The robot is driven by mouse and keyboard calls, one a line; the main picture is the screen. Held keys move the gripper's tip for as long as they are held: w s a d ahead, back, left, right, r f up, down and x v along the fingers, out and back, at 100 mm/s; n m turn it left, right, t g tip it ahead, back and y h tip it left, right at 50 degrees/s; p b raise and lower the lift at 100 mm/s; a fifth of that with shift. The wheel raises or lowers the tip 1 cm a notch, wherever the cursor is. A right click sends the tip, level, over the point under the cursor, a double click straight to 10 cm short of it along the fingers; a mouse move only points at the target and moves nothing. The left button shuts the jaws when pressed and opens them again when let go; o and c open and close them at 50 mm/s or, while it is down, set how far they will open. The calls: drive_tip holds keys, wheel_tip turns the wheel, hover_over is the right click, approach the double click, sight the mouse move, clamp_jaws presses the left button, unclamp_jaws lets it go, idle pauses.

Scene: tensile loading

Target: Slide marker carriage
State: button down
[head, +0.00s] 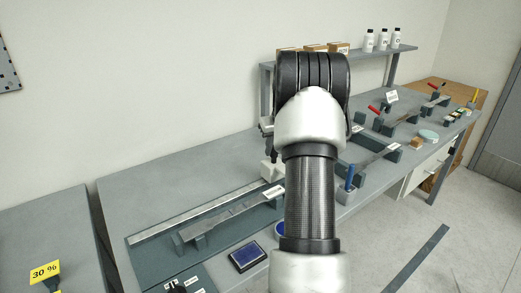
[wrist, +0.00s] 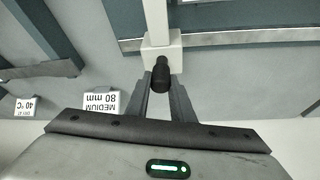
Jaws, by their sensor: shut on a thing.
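The marker carriage is a small white block (wrist: 175,56) with a black knob (wrist: 161,74) on its near side. My gripper (wrist: 162,84) is shut on the knob, one finger on each side of it in the wrist view. The carriage (head: 268,170) also shows in the head view, at the far right end of a pale ruler-like rail (head: 200,213). The rail also shows in the wrist view (wrist: 250,37), passing at the block. In the head view my arm covers most of the gripper and the knob.
A grey notched specimen bar (head: 228,217) on supports lies beside the rail. A blue pad (head: 247,256) sits near the front edge. Signs stand nearby, one reading "MEDIUM 80 mm" (wrist: 101,102). Fixtures with red handles and a shelf (head: 398,52) with bottles stand farther right.

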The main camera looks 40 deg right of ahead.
drive_tip(key=shift+d, duration=1.6)
drive_tip(key=c, duration=1.5)
unclamp_jaws()
drive_tip(key=shift+c, duration=0.2)
drive_tip(key=p+v, duration=0.1)
drive_tip(key=v, duration=1.6)
drive_tip(key=shift+s+r, duration=0.15)
drive_tip(key=shift+s, duration=0.05)
